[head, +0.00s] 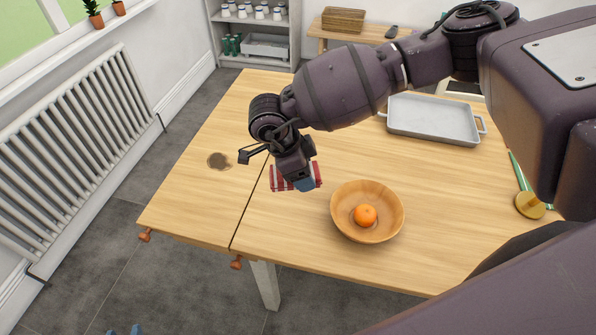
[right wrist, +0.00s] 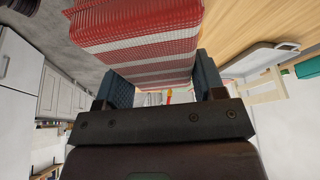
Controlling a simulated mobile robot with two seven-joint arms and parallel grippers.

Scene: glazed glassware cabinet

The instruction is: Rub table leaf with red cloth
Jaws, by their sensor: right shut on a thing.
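The table leaf (head: 190,195) is the left part of the wooden table, set off by a dark seam. A brown stain (head: 219,161) marks it. My right gripper (head: 303,183) is shut on the red-and-white striped cloth (head: 283,178), just right of the seam. I cannot tell whether the cloth touches the table. In the right wrist view the cloth (right wrist: 140,35) is between the two fingers. Two blue fingertips of my left gripper (head: 124,331) show at the bottom edge, apart, with nothing visible between them; the rest is out of frame.
A wooden bowl (head: 345,225) with an orange (head: 365,215) stands right of the cloth. A grey tray (head: 432,119) is at the back right, and a gold round object (head: 530,206) with a green handle at the right. A radiator (head: 75,145) lines the left wall.

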